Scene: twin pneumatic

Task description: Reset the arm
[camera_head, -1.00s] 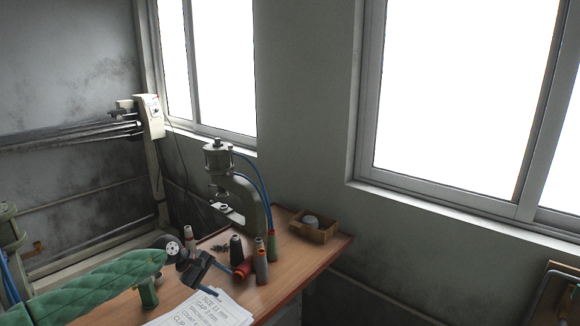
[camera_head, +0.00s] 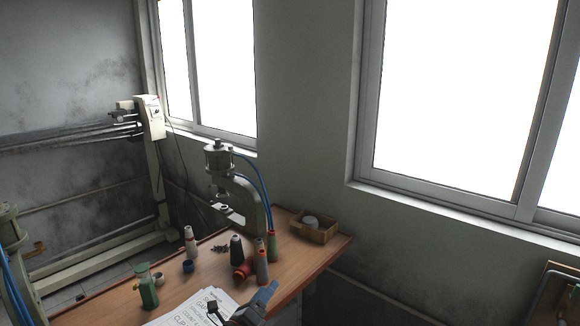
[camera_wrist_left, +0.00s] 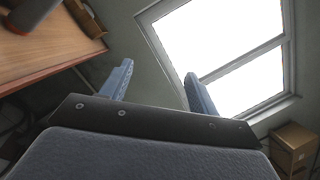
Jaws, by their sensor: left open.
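My left gripper (camera_head: 240,302) shows at the bottom of the head view, in front of the workbench and over the edge of the printed papers. In the left wrist view its two blue fingers (camera_wrist_left: 158,82) stand wide apart with nothing between them, pointing toward the wall and window. Most of my left arm is out of the head view. My right gripper is not in view.
A wooden workbench (camera_head: 300,262) holds a pneumatic press (camera_head: 240,190), several thread spools, a green bottle (camera_head: 147,287), printed papers (camera_head: 190,312) and a small wooden box (camera_head: 314,230). A cardboard box (camera_wrist_left: 294,145) stands at the lower right of the wrist view.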

